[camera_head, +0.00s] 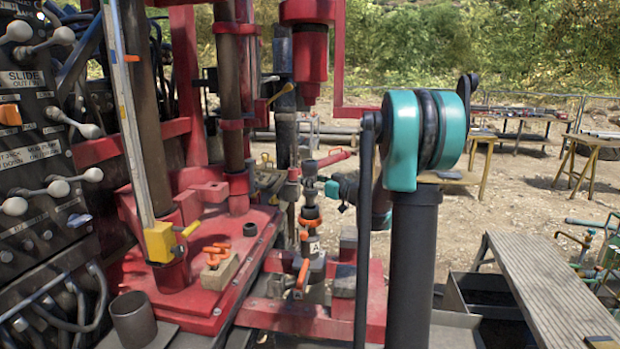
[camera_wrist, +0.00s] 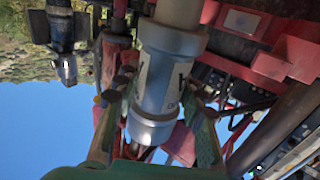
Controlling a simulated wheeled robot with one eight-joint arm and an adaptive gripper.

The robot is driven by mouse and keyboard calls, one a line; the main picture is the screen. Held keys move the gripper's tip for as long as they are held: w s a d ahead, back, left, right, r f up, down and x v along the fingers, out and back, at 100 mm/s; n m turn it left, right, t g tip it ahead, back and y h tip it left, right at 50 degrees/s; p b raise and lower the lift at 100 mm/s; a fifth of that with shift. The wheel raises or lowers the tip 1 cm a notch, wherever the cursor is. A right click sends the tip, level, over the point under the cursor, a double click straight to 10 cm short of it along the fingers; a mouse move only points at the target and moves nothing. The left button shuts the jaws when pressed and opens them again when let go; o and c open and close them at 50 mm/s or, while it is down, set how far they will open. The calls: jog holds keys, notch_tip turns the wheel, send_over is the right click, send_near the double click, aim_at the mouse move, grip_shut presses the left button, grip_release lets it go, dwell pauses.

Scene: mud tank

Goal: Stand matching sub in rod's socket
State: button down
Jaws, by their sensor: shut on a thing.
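In the wrist view my gripper (camera_wrist: 157,100) is shut around a grey stepped cylinder, the sub (camera_wrist: 160,60), which has pale labels with dark lettering only partly in view. A narrower pale shaft runs on from it at the top of the picture. In the head view my gripper (camera_head: 322,186) is small, beside a slim vertical stack over the red frame. Lower in that stack is a dark rod (camera_head: 315,265) with a white label "A" and an orange ring (camera_head: 310,216) above it. I cannot tell whether the sub touches the rod; the socket is hidden.
A lever panel (camera_head: 40,150) stands left. Red mast parts and pipes crowd close behind. A grey plank (camera_head: 550,280) lies right.

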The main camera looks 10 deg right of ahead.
aim_at(316, 195)
jog(key=shift+f, duration=1.75)
jog(key=shift+f, duration=0.7)
jog(key=c, duration=0.8)
grip_release()
jog(key=shift+c, duration=0.2)
jog(key=shift+f, duration=0.1)
jog(key=shift+s, duration=0.1)
jog(key=v, duration=1.2)
